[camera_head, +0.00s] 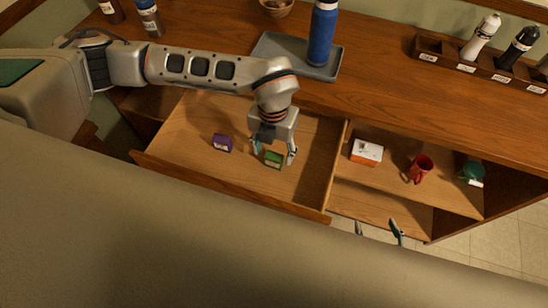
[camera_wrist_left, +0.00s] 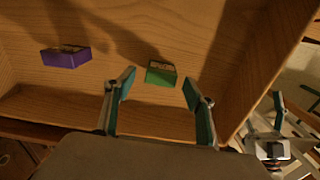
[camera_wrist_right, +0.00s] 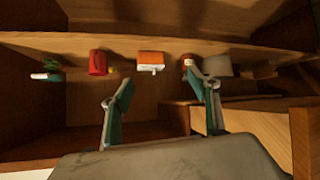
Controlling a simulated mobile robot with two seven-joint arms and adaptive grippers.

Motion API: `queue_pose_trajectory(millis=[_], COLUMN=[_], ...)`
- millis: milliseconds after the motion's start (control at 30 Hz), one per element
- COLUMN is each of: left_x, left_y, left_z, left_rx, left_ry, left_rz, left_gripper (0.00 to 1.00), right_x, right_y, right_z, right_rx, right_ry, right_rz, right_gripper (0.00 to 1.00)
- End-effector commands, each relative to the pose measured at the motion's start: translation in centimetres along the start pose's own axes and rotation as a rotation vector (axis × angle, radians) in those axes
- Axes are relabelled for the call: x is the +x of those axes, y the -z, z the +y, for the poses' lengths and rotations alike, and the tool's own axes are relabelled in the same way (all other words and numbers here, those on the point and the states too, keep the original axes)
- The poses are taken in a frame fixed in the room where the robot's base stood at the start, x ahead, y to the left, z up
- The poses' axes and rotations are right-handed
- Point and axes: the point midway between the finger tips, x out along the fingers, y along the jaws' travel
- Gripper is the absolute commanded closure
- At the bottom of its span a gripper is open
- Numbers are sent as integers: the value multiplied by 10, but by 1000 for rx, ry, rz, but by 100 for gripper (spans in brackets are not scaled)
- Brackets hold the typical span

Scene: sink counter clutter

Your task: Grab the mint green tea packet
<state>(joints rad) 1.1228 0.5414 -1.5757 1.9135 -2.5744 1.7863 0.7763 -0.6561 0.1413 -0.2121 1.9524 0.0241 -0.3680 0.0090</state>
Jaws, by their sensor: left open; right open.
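The green tea packet (camera_head: 273,159) lies in the open wooden drawer (camera_head: 205,118). In the left wrist view the green packet (camera_wrist_left: 161,73) sits just beyond and between the fingertips. My left gripper (camera_head: 273,153) is open above the drawer, with its fingers on either side of the packet in the head view. Whether the fingers touch it is not clear. My right gripper (camera_head: 379,228) is open and empty in front of the shelf; only its fingertips show in the head view. In the right wrist view it (camera_wrist_right: 168,84) points toward the shelf.
A purple packet (camera_head: 222,143) lies left of the green one in the drawer. The shelf at right holds an orange and white box (camera_head: 366,151), a red mug (camera_head: 419,168) and a green item (camera_head: 471,173). A blue bottle (camera_head: 321,35) stands on a grey tray (camera_head: 276,46) on the counter.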

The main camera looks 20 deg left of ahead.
Motion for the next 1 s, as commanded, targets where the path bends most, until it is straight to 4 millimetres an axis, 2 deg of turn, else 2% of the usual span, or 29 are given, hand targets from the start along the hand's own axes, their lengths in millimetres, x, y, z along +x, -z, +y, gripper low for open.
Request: queue_pose_trajectory(millis=[200, 500, 533, 667, 1000], left_x=[29, 34, 34, 34, 33], left_y=[0, 0, 0, 0, 0], left_z=[-2, -2, -2, -2, -2], left_rx=[0, 2, 2, 2, 1], left_ry=[0, 1, 1, 1, 1], left_rz=[4, 2, 2, 3, 2], left_gripper=[46, 46, 51, 84, 84], right_x=[0, 0, 0, 0, 0], right_y=[10, 17, 17, 16, 12], right_z=[2, 3, 3, 3, 2], right_rx=[-1, 1, 1, 1, 1], right_ry=[-2, -4, -4, -4, -3], right_rz=[12, 24, 24, 24, 17], right_gripper=[40, 40, 40, 40, 40])
